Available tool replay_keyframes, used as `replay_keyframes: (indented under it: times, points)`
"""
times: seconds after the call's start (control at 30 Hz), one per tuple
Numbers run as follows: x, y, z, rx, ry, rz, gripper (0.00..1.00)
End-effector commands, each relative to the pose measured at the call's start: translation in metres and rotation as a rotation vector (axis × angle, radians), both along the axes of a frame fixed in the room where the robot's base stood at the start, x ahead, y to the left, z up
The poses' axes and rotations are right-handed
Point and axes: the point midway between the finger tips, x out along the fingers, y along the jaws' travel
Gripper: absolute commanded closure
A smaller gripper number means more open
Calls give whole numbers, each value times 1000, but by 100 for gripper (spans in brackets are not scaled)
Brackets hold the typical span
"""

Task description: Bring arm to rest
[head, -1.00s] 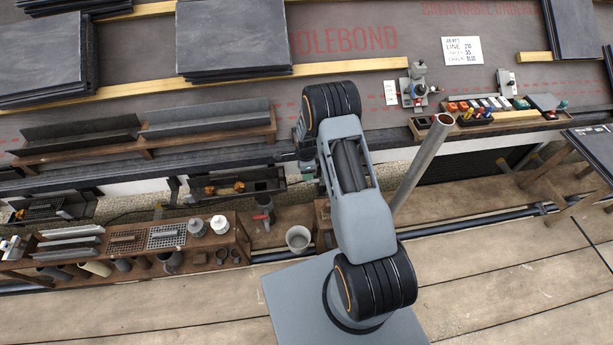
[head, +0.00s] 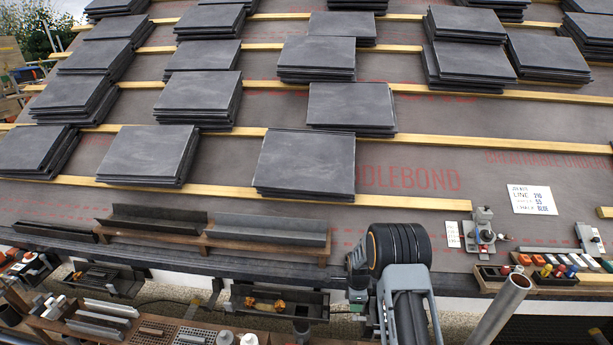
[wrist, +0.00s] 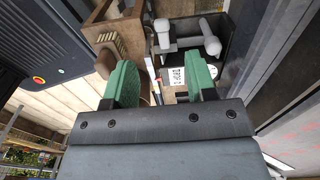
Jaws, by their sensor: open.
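My gripper (wrist: 158,88) shows in the wrist view with two green fingers set well apart. It is open and nothing is between the fingers. Beyond it in the wrist view are a wooden box (wrist: 112,30) and a dark tray (wrist: 236,50) holding pale grey cylindrical pieces. My arm (head: 402,285) rises at the lower middle of the head view, below the roof's edge. The gripper itself is hidden in the head view.
Stacks of slates (head: 305,160) lie on yellow battens (head: 440,145) across the roof. A wooden rack (head: 220,240) of grey channels sits near the eave. A white card (head: 533,200) and a tool tray (head: 540,282) are at right. A shelf (head: 150,325) of parts stands lower left.

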Motion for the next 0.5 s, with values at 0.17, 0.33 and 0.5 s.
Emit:
replay_keyframes:
  times: [0.17,0.33,0.5]
  points:
    - [-10,1,-2,10,44,214,49]
    - [-51,6,6,61,150,539,49]
    - [-81,14,85,107,170,897,49]
